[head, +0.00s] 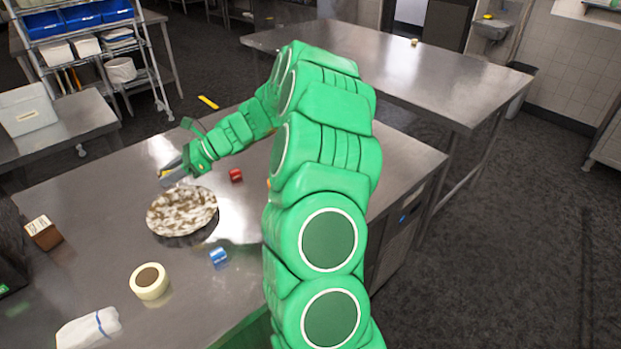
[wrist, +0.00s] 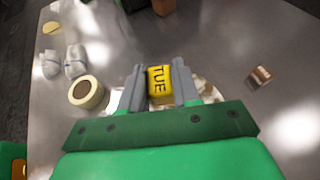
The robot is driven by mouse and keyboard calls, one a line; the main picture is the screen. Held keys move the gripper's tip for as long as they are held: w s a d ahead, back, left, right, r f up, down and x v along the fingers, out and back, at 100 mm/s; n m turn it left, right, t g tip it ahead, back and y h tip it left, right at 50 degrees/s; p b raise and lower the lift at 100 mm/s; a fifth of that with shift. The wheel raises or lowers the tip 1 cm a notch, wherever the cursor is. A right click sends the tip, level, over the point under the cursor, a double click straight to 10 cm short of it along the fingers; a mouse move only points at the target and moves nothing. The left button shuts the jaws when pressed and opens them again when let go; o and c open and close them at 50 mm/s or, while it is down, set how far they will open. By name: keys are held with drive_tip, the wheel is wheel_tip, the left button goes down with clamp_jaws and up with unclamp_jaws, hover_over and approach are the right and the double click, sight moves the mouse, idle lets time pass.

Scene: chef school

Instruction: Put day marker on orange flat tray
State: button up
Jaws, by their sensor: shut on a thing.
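My gripper (wrist: 158,84) is shut on a yellow day marker (wrist: 159,79) with black "TUE" lettering, seen between the grey fingers in the wrist view. In the head view my gripper (head: 172,174) is above the steel table, by the far edge of a round brown-and-white mottled item (head: 182,211); a bit of the yellow marker shows at the fingers. A red block (head: 236,175) and a blue block (head: 219,257) sit on the table apart from my gripper. I cannot make out an orange flat tray in either view.
A roll of cream tape (head: 149,281), a white cloth-like bundle (head: 88,328) and a small box (head: 43,233) lie on the near left of the table (head: 110,190). A second steel table (head: 400,70) stands behind. My arm hides part of the worktop.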

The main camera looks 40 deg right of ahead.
drive_tip(key=s+d+r+m+t+h, duration=0.1)
drive_tip(key=s+d+m+t+h, duration=0.3)
drive_tip(key=s+d, duration=1)
drive_tip(key=s+d+r+m+t+h, duration=0.1)
drive_tip(key=s+d+m+t+h, duration=0.3)
drive_tip(key=s+d, duration=0.9)
drive_tip(key=shift+m+g+y, duration=0.3)
drive_tip(key=shift+m, duration=0.2)
drive_tip(key=w+d+f, duration=0.3)
drive_tip(key=w, duration=0.1)
drive_tip(key=w+d+f, duration=0.3)
drive_tip(key=w+d, duration=0.1)
drive_tip(key=w+d+f, duration=0.3)
drive_tip(key=w, duration=0.1)
drive_tip(key=shift+w+d+f, duration=0.2)
drive_tip(key=shift+w+f, duration=0.05)
drive_tip(key=shift+f, duration=0.15)
drive_tip(key=shift+w+d+f, duration=0.2)
drive_tip(key=shift+w+f, duration=0.05)
drive_tip(key=shift+f, duration=1.6)
